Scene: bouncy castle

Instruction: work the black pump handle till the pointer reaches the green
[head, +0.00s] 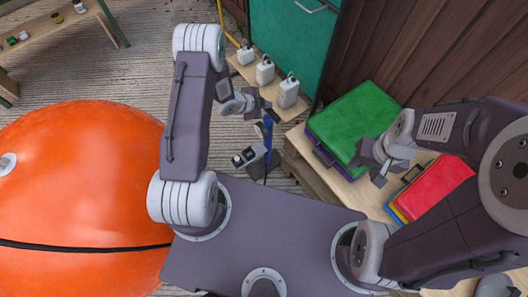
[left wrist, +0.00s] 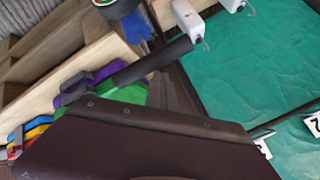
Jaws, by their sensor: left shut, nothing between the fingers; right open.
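The pump (head: 268,138) is a slim blue upright post beside the wooden bench in the head view. Dark fittings, including a small pale disc (head: 237,160), sit at its lower left. In the left wrist view its black handle (left wrist: 150,62) is a thick slanted bar, and part of a round dial (left wrist: 105,3) with some green shows at the top edge. The pointer cannot be read. My left gripper (head: 264,105) is shut and empty just above the pump; I cannot tell if it touches. My right gripper (head: 372,169) is open and empty beside the green case.
White hooked blocks (head: 289,92) line the bench behind the pump. A green case (head: 355,122) and a red folded stack (head: 436,187) lie at the right. A big orange inflatable (head: 85,200) fills the left.

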